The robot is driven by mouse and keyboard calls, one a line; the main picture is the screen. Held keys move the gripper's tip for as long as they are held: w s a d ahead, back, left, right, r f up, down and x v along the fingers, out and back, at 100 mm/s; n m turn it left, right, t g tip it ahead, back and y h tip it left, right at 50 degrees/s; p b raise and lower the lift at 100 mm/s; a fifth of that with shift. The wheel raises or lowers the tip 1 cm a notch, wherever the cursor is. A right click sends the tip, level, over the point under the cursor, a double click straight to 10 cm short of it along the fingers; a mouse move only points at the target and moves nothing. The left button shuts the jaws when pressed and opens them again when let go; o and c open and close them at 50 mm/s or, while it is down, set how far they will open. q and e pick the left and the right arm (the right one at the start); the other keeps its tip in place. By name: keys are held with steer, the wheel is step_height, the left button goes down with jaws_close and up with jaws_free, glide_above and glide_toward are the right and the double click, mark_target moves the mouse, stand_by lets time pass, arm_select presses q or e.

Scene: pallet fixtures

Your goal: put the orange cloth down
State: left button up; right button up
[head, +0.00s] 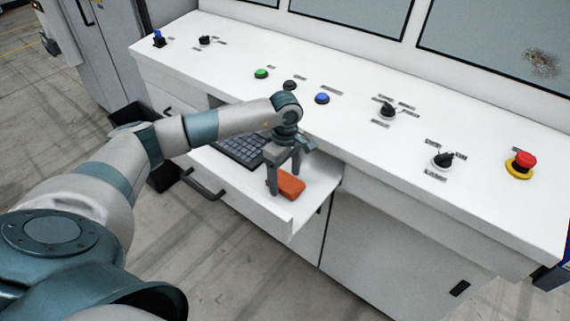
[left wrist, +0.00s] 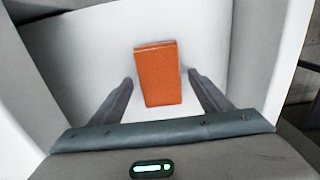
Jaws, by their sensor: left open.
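The folded orange cloth (head: 291,186) lies flat on the white pull-out drawer shelf (head: 262,206), near its front right part. My left gripper (head: 283,186) is over the cloth in the head view, fingers pointing down. In the left wrist view the orange cloth (left wrist: 158,75) lies between and beyond the two open fingers of my left gripper (left wrist: 160,85), with a gap on each side. The fingers do not appear to touch it. My right gripper is in neither view.
A dark keyboard (head: 241,149) lies on the shelf to the left of the cloth. The white console top (head: 350,125) above carries a green button (head: 261,74), a blue button (head: 322,98), black knobs and a red emergency button (head: 526,159). The drawer's raised front edge borders the shelf.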

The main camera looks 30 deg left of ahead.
mark_target(285, 179)
arm_select(q)
steer(key=shift+f+p, duration=0.1)
steer(key=shift+p, duration=0.25)
steer(key=r+b, duration=0.4)
steer(key=r, duration=0.1)
steer(key=shift+w+a+b, duration=0.2)
steer(key=shift+b, duration=0.2)
step_height(285, 179, up, 12)
steer(key=b, duration=0.4)
steer(key=shift+r, duration=0.15)
steer(key=shift+s, duration=0.1)
